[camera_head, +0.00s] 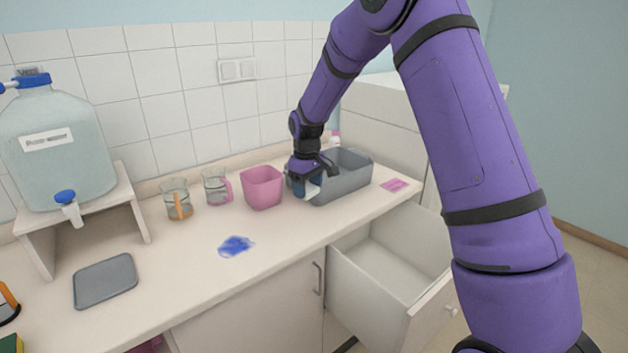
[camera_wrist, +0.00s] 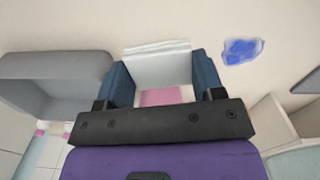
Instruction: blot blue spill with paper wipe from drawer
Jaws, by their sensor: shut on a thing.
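The blue spill (camera_head: 236,246) lies as an irregular patch on the counter, left of my gripper (camera_head: 308,186). It also shows at the upper right of the wrist view (camera_wrist: 243,50). My gripper is shut on a folded white paper wipe (camera_wrist: 157,62), which sits between its blue fingers. In the head view a small part of the wipe (camera_head: 314,186) shows beside the fingers. The gripper is above the counter, in front of the grey basin, apart from the spill. The drawer (camera_head: 372,295) is pulled open, and its visible floor is bare.
A pink bin (camera_head: 262,188) stands just left of the gripper, the grey basin (camera_head: 345,179) behind it. A pink sheet (camera_head: 394,185) lies right. A grey mat (camera_head: 105,281) lies left. Counter around the spill is clear.

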